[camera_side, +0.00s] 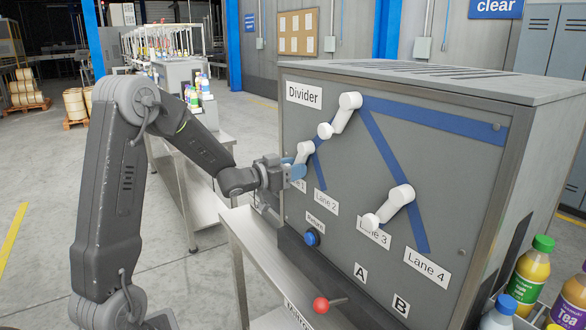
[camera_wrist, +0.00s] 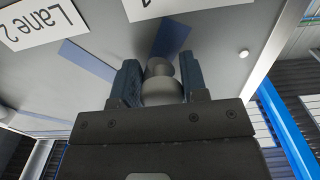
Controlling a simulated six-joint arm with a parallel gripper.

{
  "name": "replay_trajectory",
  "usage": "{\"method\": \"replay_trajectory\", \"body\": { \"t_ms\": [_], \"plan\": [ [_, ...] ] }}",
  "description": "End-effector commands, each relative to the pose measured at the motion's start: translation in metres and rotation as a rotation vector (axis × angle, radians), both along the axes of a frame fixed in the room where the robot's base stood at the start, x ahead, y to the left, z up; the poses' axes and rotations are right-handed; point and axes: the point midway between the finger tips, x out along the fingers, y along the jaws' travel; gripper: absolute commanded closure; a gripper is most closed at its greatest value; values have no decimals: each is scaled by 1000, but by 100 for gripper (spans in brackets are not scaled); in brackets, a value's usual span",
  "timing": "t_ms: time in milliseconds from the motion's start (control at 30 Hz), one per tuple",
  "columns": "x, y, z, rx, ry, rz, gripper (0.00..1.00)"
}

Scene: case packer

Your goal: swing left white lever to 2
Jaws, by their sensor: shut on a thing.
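The left white lever (camera_side: 304,150) is on the grey divider panel, at the fork above the Lane 1 and Lane 2 labels. It slants down and to the left, toward the Lane 1 side. My gripper (camera_side: 294,171) is at its lower end, with blue fingers around it that hide part of it and the Lane 1 label. In the wrist view the lever's rounded end (camera_wrist: 160,90) is between the two fingers (camera_wrist: 159,84). The Lane 2 label (camera_side: 326,201) is right of the gripper, below a blue stripe.
The top white lever (camera_side: 343,114) is close above right and slants down-left. The right white lever (camera_side: 396,203) slants toward Lane 3. A blue Return button (camera_side: 312,238) and a red-knobbed stick (camera_side: 321,305) are below. Bottles (camera_side: 530,272) stand at the right.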

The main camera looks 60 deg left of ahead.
Motion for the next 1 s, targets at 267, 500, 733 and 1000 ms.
{"method": "replay_trajectory", "body": {
  "t_ms": [267,500,733,1000],
  "plan": [
    [0,4,1,-5,-3,11,100],
    [0,4,1,-24,-4,14,100],
    [0,-2,-2,-120,-3,15,100],
    [0,-17,-7,-341,-3,16,100]
  ]
}}
